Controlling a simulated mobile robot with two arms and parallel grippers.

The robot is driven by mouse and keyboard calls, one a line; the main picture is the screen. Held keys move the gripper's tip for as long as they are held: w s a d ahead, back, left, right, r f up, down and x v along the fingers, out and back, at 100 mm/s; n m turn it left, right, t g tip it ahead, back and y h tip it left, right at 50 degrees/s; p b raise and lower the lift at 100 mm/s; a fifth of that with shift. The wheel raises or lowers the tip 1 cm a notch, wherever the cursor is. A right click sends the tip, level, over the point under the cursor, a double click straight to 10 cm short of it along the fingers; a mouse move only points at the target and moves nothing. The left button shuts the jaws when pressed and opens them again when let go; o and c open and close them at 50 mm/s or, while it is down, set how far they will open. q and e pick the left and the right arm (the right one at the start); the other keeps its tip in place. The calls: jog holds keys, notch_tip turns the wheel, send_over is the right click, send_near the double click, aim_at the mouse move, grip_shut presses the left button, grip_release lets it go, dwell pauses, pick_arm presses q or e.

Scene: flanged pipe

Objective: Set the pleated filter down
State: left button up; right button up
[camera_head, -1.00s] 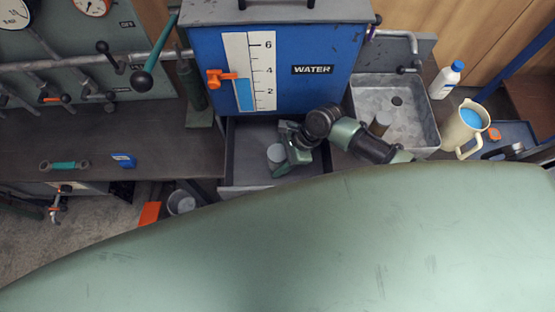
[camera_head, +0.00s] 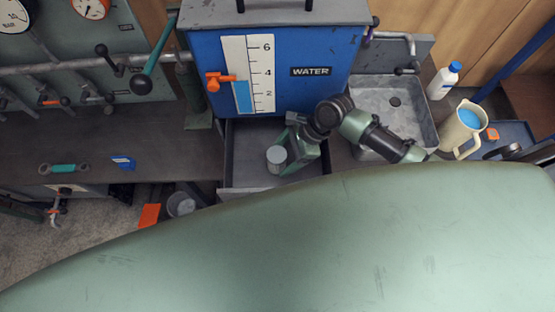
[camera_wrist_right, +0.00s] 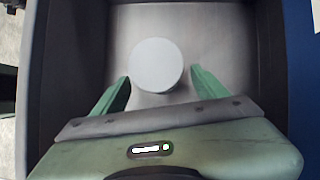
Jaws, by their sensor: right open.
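A pale grey round cylinder, which looks like the pleated filter (camera_head: 277,158), stands upright in the open dark drawer (camera_head: 238,160) below the blue water tank. Its pleats cannot be made out. My right gripper (camera_head: 290,156) is open just to its right in the head view. In the right wrist view the flat round top of the filter (camera_wrist_right: 156,58) lies between and just beyond the two green fingertips of my right gripper (camera_wrist_right: 160,82). I cannot tell whether a finger still touches it. My left gripper is not in view.
The blue water tank (camera_head: 290,95) stands close behind the drawer. A metal sink (camera_head: 385,90) lies to the right, partly behind my right arm. A cream jug (camera_head: 458,132) and a white bottle (camera_head: 441,82) stand further right. A wrench (camera_head: 64,168) lies on the left bench.

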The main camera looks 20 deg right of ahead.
jog(key=v, duration=0.8)
